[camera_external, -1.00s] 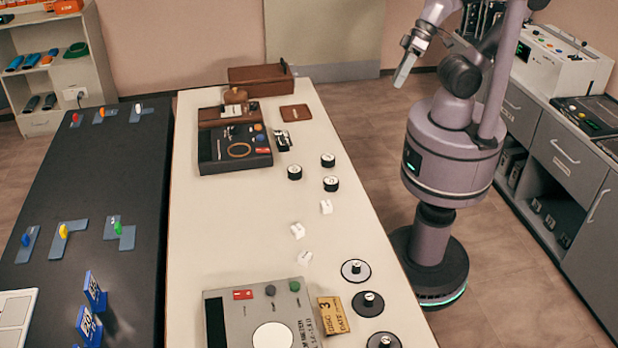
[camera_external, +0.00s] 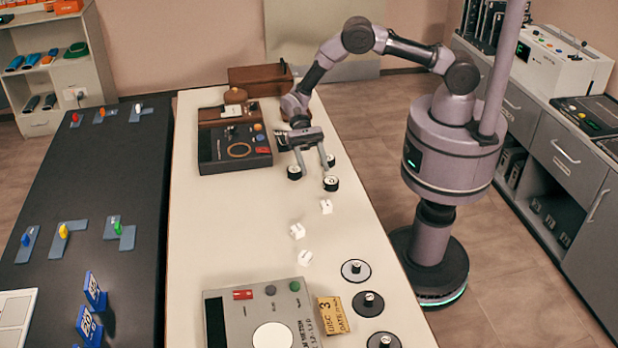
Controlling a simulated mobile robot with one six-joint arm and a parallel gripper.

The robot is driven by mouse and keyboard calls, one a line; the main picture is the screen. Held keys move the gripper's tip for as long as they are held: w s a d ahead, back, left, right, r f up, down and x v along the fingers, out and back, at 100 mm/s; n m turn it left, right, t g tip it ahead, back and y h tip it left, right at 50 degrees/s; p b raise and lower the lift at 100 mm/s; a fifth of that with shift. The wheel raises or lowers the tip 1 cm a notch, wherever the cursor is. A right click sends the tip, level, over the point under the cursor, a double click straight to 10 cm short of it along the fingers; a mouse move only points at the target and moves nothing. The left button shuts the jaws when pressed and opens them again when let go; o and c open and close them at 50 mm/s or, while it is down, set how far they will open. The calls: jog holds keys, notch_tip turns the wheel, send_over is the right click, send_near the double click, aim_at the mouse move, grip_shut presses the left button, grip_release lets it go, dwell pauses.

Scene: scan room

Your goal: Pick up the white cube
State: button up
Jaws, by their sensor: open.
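My gripper (camera_external: 314,172) is open and points down over the table, behind the cubes. Its fingers are apart, near two black-and-white round pieces. It seems empty.
Black round pieces (camera_external: 294,172) and (camera_external: 331,183) stand by my fingers. A dark device (camera_external: 234,150) is left of the gripper. A grey device (camera_external: 262,318), a tan card (camera_external: 334,315) and round discs (camera_external: 356,271) are at the front. The table's left middle is clear.

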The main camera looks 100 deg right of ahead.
aim_at(326, 201)
jog(key=b+x, duration=0.3)
jog(key=x, duration=1.1)
jog(key=shift+w+b, duration=0.1)
jog(key=shift+b, duration=0.3)
jog(key=shift+r, duration=0.1)
jog(key=shift+c, duration=0.4)
grip_shut()
